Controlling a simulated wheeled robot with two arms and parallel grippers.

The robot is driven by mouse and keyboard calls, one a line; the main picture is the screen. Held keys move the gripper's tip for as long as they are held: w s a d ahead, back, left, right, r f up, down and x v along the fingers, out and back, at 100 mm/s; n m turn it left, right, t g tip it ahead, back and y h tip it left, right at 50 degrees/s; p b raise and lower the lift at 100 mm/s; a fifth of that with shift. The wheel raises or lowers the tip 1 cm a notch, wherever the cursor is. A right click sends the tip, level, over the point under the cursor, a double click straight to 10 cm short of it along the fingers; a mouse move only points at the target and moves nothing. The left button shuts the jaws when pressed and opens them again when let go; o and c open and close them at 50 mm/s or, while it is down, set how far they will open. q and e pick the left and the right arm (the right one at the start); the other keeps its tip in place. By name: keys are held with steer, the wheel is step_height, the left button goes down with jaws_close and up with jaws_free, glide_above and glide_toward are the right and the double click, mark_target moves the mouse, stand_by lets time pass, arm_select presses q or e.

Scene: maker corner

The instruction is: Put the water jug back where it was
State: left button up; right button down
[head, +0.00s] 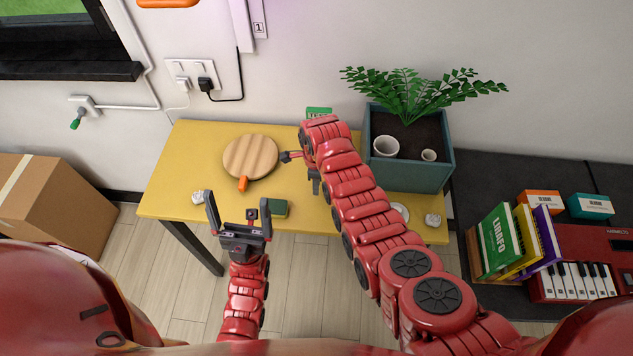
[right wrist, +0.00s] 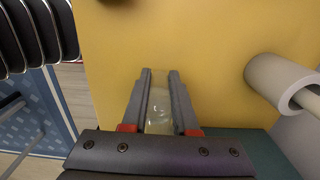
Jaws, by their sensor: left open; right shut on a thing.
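My right gripper (right wrist: 160,74) is shut on a clear, pale see-through thing (right wrist: 159,108), likely the water jug; only a narrow part of it shows between the fingers in the right wrist view. In the head view my right arm reaches over the yellow table (head: 168,180), and my right gripper (head: 303,170) is largely covered by the arm. The jug cannot be made out there. My left gripper (head: 238,212) is open and empty at the table's front edge, near a dark green block (head: 278,208).
A teal planter (head: 410,175) with a fern and two white pots stands at the right. Crumpled white balls (head: 197,197) (head: 432,220) lie near the front. The table's left end is fairly clear.

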steer(key=shift+f, duration=0.2)
steer(key=c, duration=0.7)
jaws_free()
steer(key=shift+r, duration=0.2)
step_height(320, 180, up, 6)
steer(key=b, duration=0.2)
steer(key=shift+b, duration=0.3)
step_height(320, 180, up, 6)
steer(key=p, duration=0.3)
steer(key=shift+f, duration=0.25)
steer(key=shift+r+p, duration=0.3)
steer(key=shift+p, duration=0.25)
